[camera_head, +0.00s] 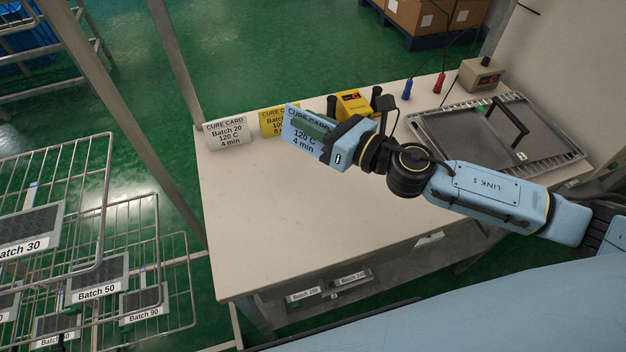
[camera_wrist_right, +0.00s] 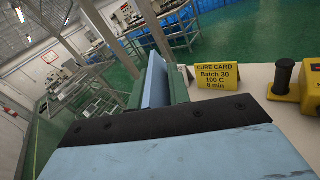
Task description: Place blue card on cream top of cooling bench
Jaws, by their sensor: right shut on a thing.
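A blue card (camera_head: 301,142) with "CURE CARD", "120 C" and "4 min" on it is in my right gripper (camera_head: 322,136), near the back edge of the bench. The fingers are shut on the card and hide part of its text. In the right wrist view the card (camera_wrist_right: 155,80) shows nearly edge-on between the green finger pads. The cream bench top (camera_head: 280,220) lies beneath it; I cannot tell whether the card touches it. My left gripper is not in view.
A white Batch 20 card (camera_head: 226,134) and a yellow card (camera_head: 270,121) stand along the back edge, left of the blue card. A yellow device (camera_head: 353,104), a tray (camera_head: 450,125) and a beige box (camera_head: 480,75) occupy the right. The front left top is clear.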

